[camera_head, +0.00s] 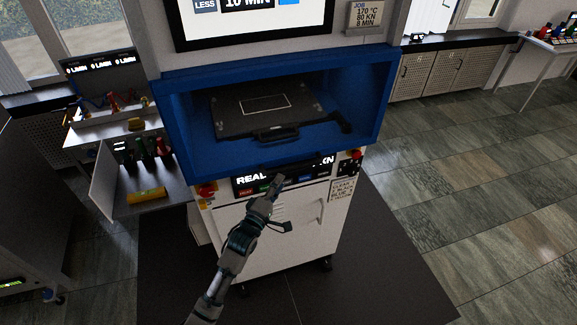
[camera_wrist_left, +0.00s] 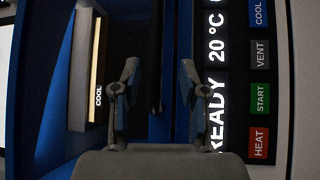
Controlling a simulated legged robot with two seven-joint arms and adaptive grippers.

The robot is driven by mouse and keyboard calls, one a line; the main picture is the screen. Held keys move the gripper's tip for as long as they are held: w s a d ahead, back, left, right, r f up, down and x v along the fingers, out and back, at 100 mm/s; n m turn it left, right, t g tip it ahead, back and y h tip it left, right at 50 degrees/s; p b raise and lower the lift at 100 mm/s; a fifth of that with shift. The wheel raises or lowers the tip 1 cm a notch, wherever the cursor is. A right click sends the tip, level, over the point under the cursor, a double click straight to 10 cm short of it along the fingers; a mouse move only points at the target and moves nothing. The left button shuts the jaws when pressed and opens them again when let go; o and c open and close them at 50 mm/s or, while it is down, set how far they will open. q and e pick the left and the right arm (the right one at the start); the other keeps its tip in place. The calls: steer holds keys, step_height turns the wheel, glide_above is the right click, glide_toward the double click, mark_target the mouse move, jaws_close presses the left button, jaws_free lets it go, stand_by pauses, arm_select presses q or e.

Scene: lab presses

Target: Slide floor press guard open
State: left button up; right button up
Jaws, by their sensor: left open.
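The floor press (camera_head: 270,235) is a white cabinet with a blue-framed opening (camera_head: 379,110). Inside the opening lies a dark plate with a handle (camera_head: 275,132). A clear guard pane cannot be made out for certain. My left gripper (camera_head: 278,181) is just below this edge, in front of the display. In the left wrist view its fingers (camera_wrist_left: 157,80) are apart, one on each side of the bar, with no clear contact. My right gripper is out of view.
The display panel (camera_wrist_left: 213,120) with COOL, VENT, START and HEAT buttons (camera_wrist_left: 260,98) is close to the left gripper. A side bench (camera_head: 120,125) with bottles stands left. The floor at right is clear.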

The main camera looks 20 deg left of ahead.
mark_target(295, 166)
arm_select(q)
steer(key=w+d, duration=0.1)
steer(key=w, duration=0.1)
steer(key=w+d+r, duration=0.1)
steer(key=w, duration=0.2)
steer(key=w+d, duration=0.1)
steer(key=w, duration=0.1)
steer(key=shift+w+d+r+p, duration=0.15)
steer(key=shift+w+d+p, duration=0.05)
steer(key=shift+d+p, duration=0.15)
steer(key=shift+a, duration=0.95)
steer(key=c, duration=0.7)
steer(key=shift+d, duration=0.1)
jaws_close()
steer(key=shift+d, duration=0.3)
